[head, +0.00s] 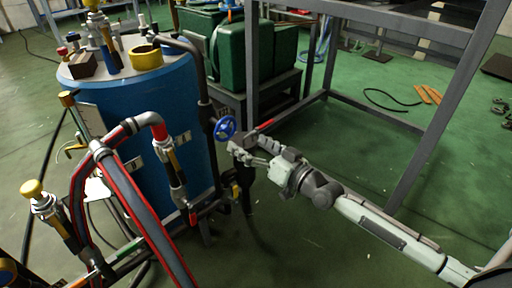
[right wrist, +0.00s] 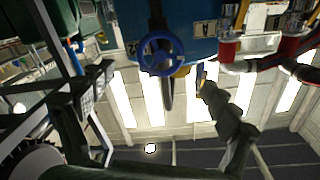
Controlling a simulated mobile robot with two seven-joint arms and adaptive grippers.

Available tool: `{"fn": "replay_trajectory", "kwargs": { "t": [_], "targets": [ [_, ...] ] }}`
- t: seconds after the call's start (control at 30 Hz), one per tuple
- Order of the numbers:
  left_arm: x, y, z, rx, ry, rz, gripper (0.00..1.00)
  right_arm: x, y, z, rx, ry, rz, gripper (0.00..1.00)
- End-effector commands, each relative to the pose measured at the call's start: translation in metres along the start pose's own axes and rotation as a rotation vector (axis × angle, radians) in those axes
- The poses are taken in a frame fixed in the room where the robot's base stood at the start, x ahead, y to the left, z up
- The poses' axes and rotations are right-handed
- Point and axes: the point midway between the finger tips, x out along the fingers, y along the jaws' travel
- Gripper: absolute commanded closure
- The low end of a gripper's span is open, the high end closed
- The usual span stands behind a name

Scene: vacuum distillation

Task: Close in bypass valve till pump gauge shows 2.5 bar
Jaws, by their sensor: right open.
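The valve's blue handwheel (head: 225,128) stands on dark pipework in front of the blue tank. My right gripper (head: 240,150) is open just right of and below the wheel in the head view, apparently empty. In the right wrist view the blue handwheel (right wrist: 161,57) appears ahead, near the gap between the two spread fingers of the right gripper (right wrist: 156,80). Contact with the wheel cannot be made out. I cannot pick out a readable pump gauge in either view. My left gripper is not in view.
The blue tank (head: 165,100) with fittings on top stands behind the valve. Red and grey hoses (head: 150,215) run in front on the left. A grey metal frame (head: 360,118) and green containers (head: 243,58) stand behind my right arm. Green floor at lower middle is clear.

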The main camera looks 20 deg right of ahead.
Motion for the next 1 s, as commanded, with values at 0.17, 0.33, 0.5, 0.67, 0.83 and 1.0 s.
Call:
{"fn": "replay_trajectory", "kwargs": {
  "t": [0.17, 0.33, 0.5, 0.67, 0.83, 1.0],
  "targets": [
    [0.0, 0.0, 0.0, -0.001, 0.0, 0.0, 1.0, -0.022, 0.0, 0.001, 0.0, -0.002, 0.0, 0.11],
    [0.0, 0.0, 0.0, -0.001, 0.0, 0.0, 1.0, -0.027, 0.0, 0.0, 0.0, 0.0, -0.001, 0.11],
    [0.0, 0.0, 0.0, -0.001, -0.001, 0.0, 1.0, -0.027, 0.0, 0.0, 0.0, 0.001, -0.001, 0.11],
    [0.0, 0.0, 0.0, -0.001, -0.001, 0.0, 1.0, -0.027, 0.0, 0.0, 0.0, 0.001, -0.001, 0.11],
    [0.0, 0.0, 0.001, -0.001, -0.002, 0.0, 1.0, -0.027, 0.0, 0.0, 0.0, 0.0, 0.0, 0.11],
    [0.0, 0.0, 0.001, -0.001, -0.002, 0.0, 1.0, -0.027, 0.0, 0.0, 0.001, 0.0, 0.0, 0.11]
  ]
}}
